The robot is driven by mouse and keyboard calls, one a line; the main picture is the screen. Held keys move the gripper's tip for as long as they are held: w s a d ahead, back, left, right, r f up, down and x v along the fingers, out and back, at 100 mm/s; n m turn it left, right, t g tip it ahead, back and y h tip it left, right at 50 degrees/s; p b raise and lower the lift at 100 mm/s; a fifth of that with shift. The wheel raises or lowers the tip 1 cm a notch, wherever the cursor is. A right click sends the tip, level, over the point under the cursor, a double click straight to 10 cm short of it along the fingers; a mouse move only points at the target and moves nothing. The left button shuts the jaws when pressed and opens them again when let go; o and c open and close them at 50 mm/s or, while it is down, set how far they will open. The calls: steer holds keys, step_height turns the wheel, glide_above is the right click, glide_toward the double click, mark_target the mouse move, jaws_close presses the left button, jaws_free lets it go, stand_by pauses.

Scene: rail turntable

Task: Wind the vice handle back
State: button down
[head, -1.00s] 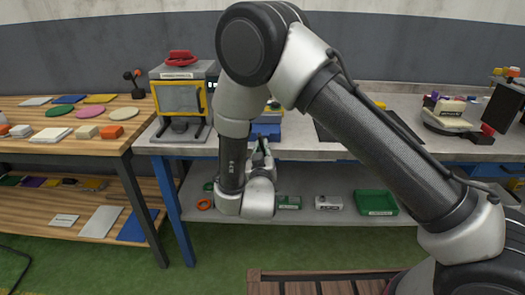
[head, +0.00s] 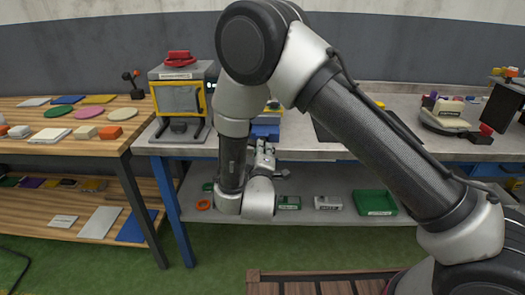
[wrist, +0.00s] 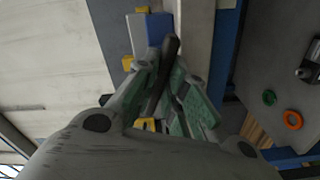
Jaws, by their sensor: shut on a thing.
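The blue vice (head: 266,131) stands at the front of the grey workbench in the head view, partly hidden behind my arm. Its blue body (wrist: 158,27) shows at the top of the wrist view. The dark bar of the vice handle (wrist: 170,48) runs between my fingers, slanting in the wrist view. My gripper (wrist: 168,88) is shut on this bar, with green finger pads on either side. In the head view my gripper (head: 264,158) is at the bench's front edge, below the vice, and the handle cannot be made out clearly.
The grey workbench (head: 330,148) has a lower shelf holding an orange ring (head: 203,205) and a green tray (head: 375,202). A yellow-framed machine (head: 180,100) stands left of the vice. A wooden table (head: 60,145) with coloured pieces is further left.

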steer(key=shift+s+f+n, duration=0.1)
steer(key=shift+n, duration=1.4)
steer(key=c, duration=1.5)
jaws_free()
steer(key=s, duration=1.2)
steer(key=shift+a, duration=0.15)
